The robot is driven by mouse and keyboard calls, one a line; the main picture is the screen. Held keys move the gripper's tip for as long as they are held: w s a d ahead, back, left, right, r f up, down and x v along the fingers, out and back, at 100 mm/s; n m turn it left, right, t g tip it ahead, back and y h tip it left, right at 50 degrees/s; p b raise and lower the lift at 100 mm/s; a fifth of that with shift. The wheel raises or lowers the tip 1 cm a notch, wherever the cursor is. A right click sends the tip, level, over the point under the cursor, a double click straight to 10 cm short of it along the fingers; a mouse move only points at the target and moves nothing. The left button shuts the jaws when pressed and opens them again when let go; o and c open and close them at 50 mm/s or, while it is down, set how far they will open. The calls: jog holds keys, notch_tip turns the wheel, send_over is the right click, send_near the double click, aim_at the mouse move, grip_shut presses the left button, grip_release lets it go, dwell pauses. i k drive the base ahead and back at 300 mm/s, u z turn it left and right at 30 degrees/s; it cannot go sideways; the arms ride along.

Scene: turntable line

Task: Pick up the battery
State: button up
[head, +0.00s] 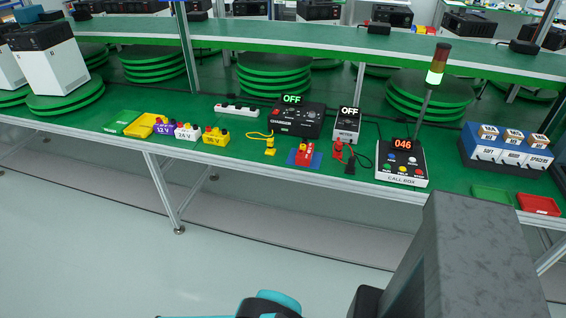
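Three small battery-like blocks stand in a row on the green bench, left of centre. I cannot tell which is the battery meant. My arm fills the lower right, and my gripper is not in view.
A black charger (297,119) and a white-fronted meter (346,124), both showing OFF, stand behind cables with yellow and red-black ends. A call box (402,164) showing 046, a blue bin rack (507,151) and a red tray (538,205) are right. The floor in front is clear.

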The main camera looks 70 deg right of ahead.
aim_at(303, 157)
jog(key=z, duration=0.15)
jog(key=i, duration=1.4)
jog(key=z, duration=4.55)
jog(key=i, duration=0.1)
jog(key=u, duration=3)
